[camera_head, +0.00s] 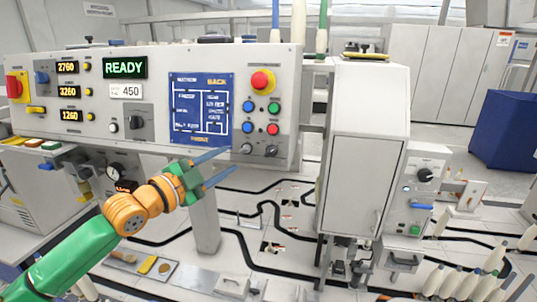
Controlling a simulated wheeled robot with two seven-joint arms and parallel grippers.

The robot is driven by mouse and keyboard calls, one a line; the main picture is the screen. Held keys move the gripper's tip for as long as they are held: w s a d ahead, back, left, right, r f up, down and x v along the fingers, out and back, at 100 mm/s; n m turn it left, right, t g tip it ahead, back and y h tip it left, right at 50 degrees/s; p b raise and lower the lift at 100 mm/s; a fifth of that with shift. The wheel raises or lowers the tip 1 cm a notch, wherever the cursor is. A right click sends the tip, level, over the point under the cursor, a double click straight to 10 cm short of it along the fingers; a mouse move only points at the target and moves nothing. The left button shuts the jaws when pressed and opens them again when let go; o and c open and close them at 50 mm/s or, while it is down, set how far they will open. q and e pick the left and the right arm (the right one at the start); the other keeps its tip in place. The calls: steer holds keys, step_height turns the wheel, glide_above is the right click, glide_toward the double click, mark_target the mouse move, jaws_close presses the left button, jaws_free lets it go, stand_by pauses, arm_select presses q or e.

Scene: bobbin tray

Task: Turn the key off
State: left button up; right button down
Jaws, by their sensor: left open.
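The grey control panel (215,60) stands across the left and middle of the view, with a green READY display (125,68). Two small dark, silver-rimmed switches, a left one (246,149) and a right one (271,151), sit at its lower right. Either may be the key; they are too small to tell, and so is their turn position. My left gripper (231,161) is open and empty, with its two blue fingers pointing right. Its upper fingertip lies just left of the left switch in the picture; I cannot tell whether they touch. My right gripper is out of view.
A red mushroom button on yellow (262,81) and several round buttons sit above the small switches. A grey cabinet (365,150) stands right of the panel. White bobbins (467,284) stand at lower right.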

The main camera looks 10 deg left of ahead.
mark_target(241, 152)
arm_select(q)
steer(key=p+x, duration=0.1)
steer(key=x, duration=0.5)
steer(key=shift+w+a, duration=0.1)
jaws_close()
